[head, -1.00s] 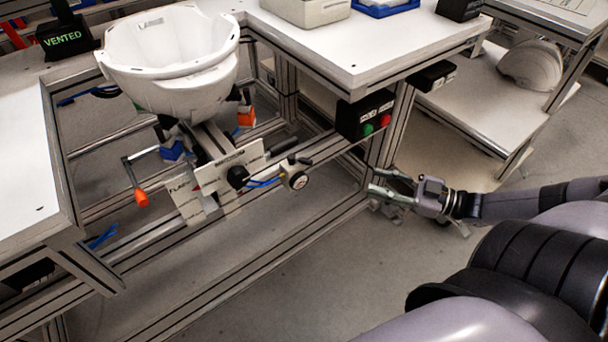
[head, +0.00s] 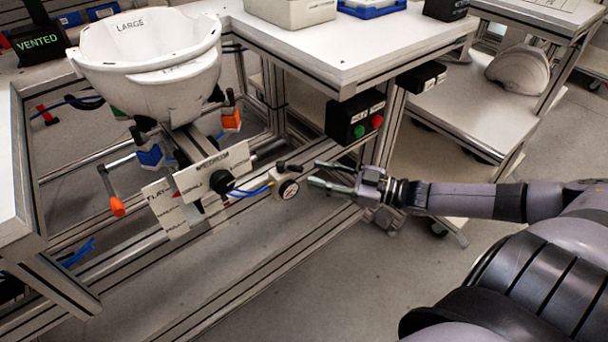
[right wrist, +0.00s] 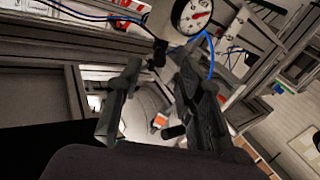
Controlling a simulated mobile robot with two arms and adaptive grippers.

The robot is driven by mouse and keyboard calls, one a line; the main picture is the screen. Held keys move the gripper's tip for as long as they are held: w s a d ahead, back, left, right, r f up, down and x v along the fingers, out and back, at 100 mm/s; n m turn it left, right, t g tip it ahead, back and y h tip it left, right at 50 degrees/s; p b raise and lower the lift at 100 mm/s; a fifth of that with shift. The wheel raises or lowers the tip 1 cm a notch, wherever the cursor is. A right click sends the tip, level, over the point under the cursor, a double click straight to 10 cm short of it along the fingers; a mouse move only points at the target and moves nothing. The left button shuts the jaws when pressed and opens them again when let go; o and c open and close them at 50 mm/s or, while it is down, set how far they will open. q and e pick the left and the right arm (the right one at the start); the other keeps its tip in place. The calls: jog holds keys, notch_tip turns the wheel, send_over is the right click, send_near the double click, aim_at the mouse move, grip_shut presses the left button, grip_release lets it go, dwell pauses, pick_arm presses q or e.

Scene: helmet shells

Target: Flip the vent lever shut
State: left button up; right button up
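The vent lever (head: 290,166) is a small black handle on top of a pale valve block with a round gauge (head: 288,189), at the front of the helmet fixture. My right gripper (head: 317,173) is just right of the gauge, its fingers apart and pointing left, with nothing between them. In the right wrist view the white gauge (right wrist: 192,14) with a red needle is beyond the open fingers (right wrist: 160,85). A dark knob-ended part (right wrist: 160,52) beside it looks like the lever. A white helmet shell (head: 150,75) marked LARGE sits on the fixture. My left gripper is out of view.
A black display (head: 38,42) reads VENTED in green. A control box (head: 356,118) with green and red buttons hangs under the white table (head: 345,55). Labelled plates (head: 212,172), blue tubes and an orange-handled crank (head: 117,206) crowd the fixture. Floor in front is clear.

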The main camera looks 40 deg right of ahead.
aim_at(292, 167)
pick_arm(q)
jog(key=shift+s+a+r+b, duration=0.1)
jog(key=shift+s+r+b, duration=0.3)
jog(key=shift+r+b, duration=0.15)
pick_arm(e)
jog(key=shift+x, duration=2.3)
grip_shut()
